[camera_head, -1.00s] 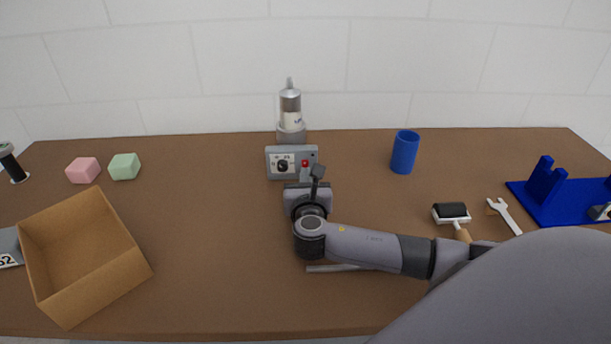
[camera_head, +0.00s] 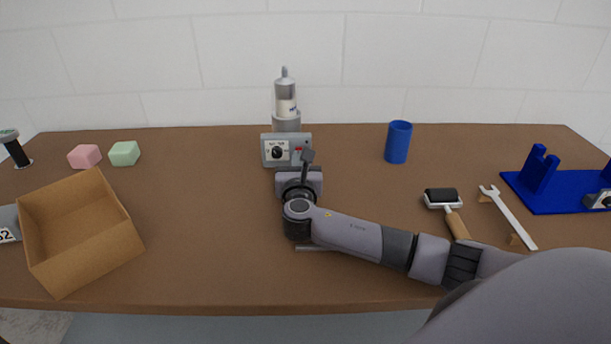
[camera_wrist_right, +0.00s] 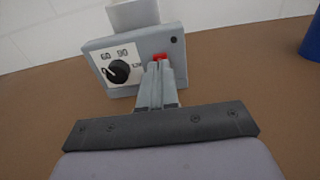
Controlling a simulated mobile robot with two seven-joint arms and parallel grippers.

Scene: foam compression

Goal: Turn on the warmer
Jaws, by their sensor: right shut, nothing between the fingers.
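The warmer's grey control box (camera_head: 266,148) stands at the back middle of the table. It has a white dial plate with a black knob (camera_head: 277,152) and a red switch (camera_head: 298,150). A metal holder with a bottle (camera_head: 286,105) rises behind it. In the right wrist view, my right gripper (camera_wrist_right: 158,70) is shut and empty, with its fingertips right at the lower edge of the red switch (camera_wrist_right: 160,57). Whether they touch it I cannot tell. The fingertips hide part of the switch. My left gripper is not in view.
A cardboard box (camera_head: 134,247), pink block (camera_head: 84,156) and green block (camera_head: 124,153) are on the left. A blue cup (camera_head: 398,143) stands right of the warmer. A roller (camera_head: 442,198), wrench (camera_head: 509,215) and blue stand (camera_head: 545,175) are farther right. The table's left middle is clear.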

